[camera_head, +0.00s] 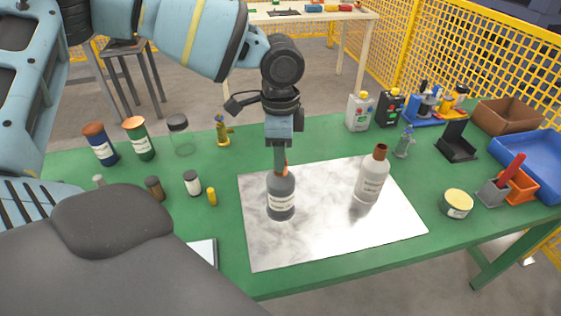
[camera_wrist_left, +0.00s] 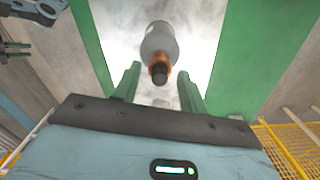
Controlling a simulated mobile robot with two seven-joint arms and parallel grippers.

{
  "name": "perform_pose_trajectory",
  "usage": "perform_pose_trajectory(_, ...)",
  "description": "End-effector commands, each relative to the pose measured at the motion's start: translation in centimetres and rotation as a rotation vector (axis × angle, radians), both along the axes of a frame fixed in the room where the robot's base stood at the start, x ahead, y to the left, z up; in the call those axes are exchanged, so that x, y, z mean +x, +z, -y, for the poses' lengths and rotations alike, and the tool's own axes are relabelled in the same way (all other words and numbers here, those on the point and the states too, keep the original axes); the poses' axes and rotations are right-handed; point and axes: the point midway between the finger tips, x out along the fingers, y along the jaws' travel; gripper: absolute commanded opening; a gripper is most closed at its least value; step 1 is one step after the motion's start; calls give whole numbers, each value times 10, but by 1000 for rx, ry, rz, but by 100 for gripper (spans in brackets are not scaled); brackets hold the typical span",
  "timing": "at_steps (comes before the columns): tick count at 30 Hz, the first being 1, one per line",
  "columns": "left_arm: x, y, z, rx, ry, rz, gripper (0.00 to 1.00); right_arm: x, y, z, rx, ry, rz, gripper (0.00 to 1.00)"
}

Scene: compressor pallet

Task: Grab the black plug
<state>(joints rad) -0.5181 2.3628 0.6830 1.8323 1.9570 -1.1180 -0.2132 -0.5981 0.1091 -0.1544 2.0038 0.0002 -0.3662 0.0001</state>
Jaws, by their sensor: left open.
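The black plug (camera_wrist_left: 159,73) sits at the top of the copper-coloured neck of a bottle (camera_wrist_left: 159,42) in the left wrist view. My left gripper (camera_wrist_left: 158,84) is open, with its green fingers on either side of the plug's line; I cannot tell whether they touch it. In the head view my left gripper (camera_head: 281,160) points straight down over the dark grey labelled bottle (camera_head: 281,197), which stands upright on the white marbled sheet (camera_head: 325,232). Its orange neck shows partly behind the fingers, and the plug is hidden there. My right gripper is not in view.
A lighter grey bottle (camera_head: 371,180) with a brown neck stands right on the sheet. Several jars and small vials, including a green jar (camera_head: 138,139), stand left on the green table (camera_head: 340,258). Bins, including a blue tray (camera_head: 541,160), stand right.

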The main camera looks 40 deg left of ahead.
Motion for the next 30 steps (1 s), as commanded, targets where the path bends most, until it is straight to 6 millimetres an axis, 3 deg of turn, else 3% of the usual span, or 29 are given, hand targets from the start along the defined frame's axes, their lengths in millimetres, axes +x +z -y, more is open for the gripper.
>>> perform_pose_trajectory(2,0,0,0,0,0,0,36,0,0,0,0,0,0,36)
perform_pose_trajectory(10,0,0,0,0,0,0,0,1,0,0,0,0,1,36)
perform_pose_trajectory(22,0,4,0,0,0,0,0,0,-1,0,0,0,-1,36)
perform_pose_trajectory(30,1,32,0,0,0,1,0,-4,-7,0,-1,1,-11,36)
